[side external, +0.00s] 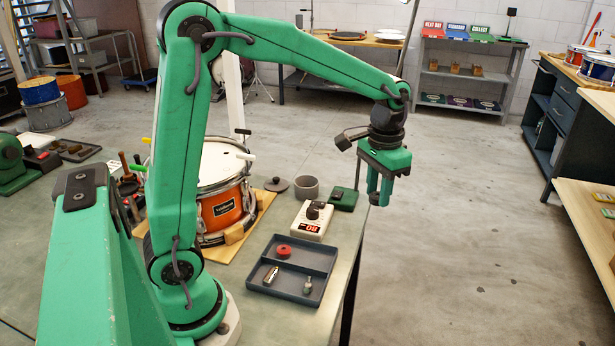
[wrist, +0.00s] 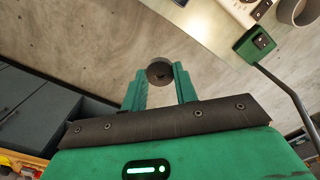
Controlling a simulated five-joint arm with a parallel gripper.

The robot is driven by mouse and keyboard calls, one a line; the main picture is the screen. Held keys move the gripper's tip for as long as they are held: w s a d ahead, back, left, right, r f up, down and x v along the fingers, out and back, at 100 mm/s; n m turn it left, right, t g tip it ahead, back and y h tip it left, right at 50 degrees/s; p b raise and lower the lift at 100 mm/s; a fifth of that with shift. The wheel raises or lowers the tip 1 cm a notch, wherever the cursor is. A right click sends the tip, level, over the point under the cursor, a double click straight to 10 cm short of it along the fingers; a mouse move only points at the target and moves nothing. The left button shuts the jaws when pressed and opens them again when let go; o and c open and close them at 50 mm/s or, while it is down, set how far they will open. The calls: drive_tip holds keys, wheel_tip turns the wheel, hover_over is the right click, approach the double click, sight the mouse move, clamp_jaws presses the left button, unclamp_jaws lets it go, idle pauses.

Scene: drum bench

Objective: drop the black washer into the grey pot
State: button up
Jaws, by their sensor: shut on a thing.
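My gripper (side external: 381,198) hangs pointing down by the bench's far right corner, right of the green box. Its fingers are shut on the black washer (side external: 375,200). In the wrist view the washer (wrist: 160,72) is a dark disc between the fingertips (wrist: 160,82), with the floor behind it. The grey pot (side external: 306,187) stands upright and open on the bench, to the left of my gripper and apart from it. Part of the pot (wrist: 297,10) shows at the top right of the wrist view. The pot's inside bottom is hidden.
The green box (side external: 343,199) stands between pot and gripper. A white device with a red display (side external: 312,220) is in front of the pot, a grey lid (side external: 277,184) left of it. An orange drum (side external: 222,211) and a tray (side external: 318,287) with small parts are also on the bench.

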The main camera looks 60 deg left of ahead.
idle(0.4)
drive_tip(key=a+f, duration=0.4)
drive_tip(key=a, duration=1.1)
drive_tip(key=a+f, duration=0.4)
drive_tip(key=a, duration=1.2)
drive_tip(key=shift+f, duration=0.1)
drive_tip(key=shift+f, duration=2.8)
